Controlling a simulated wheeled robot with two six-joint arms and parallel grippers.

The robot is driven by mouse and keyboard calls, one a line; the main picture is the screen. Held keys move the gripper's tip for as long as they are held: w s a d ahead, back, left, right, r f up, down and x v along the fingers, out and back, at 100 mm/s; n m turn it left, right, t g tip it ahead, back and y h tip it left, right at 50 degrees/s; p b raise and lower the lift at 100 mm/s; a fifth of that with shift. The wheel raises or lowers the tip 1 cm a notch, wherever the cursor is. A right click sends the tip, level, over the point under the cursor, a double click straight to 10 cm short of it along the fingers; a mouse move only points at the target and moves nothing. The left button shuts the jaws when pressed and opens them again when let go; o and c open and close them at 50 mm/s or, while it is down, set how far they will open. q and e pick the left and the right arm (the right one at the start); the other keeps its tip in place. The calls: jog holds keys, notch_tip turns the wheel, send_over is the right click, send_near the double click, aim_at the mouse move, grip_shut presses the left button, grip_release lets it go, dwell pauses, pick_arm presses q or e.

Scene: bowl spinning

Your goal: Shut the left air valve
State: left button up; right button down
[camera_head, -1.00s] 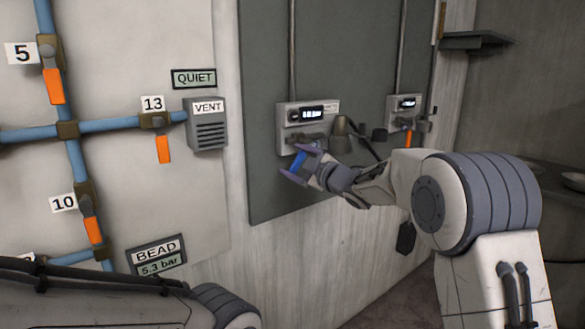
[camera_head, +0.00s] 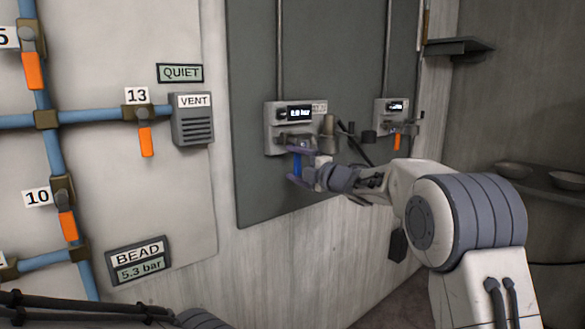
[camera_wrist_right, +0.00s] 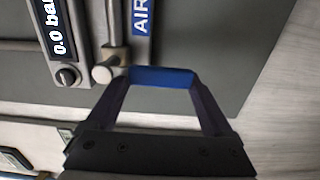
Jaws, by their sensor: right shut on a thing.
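The left air valve (camera_head: 268,130) is a grey box with a small display on the dark green panel. Its blue lever (camera_head: 297,166) hangs about straight down below the box. My right gripper (camera_head: 298,168) is at this lever and shut on it. In the right wrist view the blue lever (camera_wrist_right: 162,77) spans the space between the two dark fingers, beside a round grey fitting. The display (camera_wrist_right: 59,30) there reads 0.0 bar. A blue AIR label (camera_wrist_right: 143,15) shows beside it. My left gripper is out of view; only part of the left arm shows at the lower left.
A second box (camera_head: 385,110) with an orange lever (camera_head: 397,141) is on the panel to the right. A hanging hose and dark fittings lie between the boxes. Blue pipes with orange levers (camera_head: 147,142), a VENT box (camera_head: 190,118) and a BEAD display (camera_head: 141,262) are on the left.

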jog(key=shift+f, duration=0.1)
dwell(0.4)
grip_release()
jog(key=shift+d, duration=0.15)
jog(key=v, duration=1)
jog(key=shift+s, duration=0.15)
